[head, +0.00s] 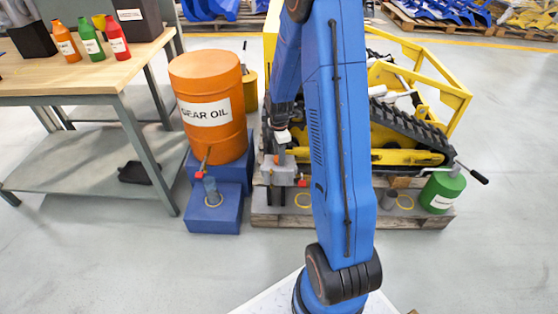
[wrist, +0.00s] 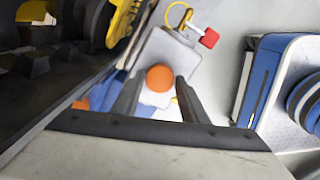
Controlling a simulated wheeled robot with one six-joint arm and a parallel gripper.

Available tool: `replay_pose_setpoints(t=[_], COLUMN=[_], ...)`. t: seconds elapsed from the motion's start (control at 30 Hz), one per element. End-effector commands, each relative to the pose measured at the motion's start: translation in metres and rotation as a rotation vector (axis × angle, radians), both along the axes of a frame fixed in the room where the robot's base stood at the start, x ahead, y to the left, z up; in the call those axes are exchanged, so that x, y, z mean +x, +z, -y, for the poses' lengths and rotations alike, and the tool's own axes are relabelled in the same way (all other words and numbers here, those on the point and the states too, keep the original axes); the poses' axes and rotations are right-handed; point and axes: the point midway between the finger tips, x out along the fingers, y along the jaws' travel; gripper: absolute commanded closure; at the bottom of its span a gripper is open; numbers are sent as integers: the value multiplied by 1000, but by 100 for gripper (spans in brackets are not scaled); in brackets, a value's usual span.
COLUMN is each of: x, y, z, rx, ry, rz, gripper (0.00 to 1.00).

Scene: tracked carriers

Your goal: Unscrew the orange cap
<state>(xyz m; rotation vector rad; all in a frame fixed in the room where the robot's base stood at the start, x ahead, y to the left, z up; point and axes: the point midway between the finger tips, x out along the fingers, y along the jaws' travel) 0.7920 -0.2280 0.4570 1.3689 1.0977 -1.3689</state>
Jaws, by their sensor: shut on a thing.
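The orange cap (wrist: 160,78) is round and sits on top of a grey box-like housing (wrist: 170,50), which also shows in the head view (head: 285,177) beside the yellow tracked carrier. In the wrist view my gripper (wrist: 160,82) has one finger on each side of the cap and is shut on it. In the head view my gripper (head: 281,150) points down over the housing, and the cap is mostly hidden there. A red-handled tap (wrist: 208,38) sticks out of the housing's side. A yellow ring (wrist: 179,14) lies just beyond it.
The yellow carrier (head: 405,157) with black tracks stands on a pallet (head: 270,215), close beside my gripper. An orange gear oil drum (head: 208,130) rests on blue steps (head: 215,218) to the left. A green canister (head: 442,193) is at the right. The front floor is clear.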

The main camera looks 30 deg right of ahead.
Motion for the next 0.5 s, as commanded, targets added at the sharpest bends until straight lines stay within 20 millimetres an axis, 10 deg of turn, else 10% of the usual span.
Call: replay_pose_setpoints(t=[0.5], x=[0], y=[0], z=[0], rx=[0], ry=[461], rz=[0], gripper=[76])
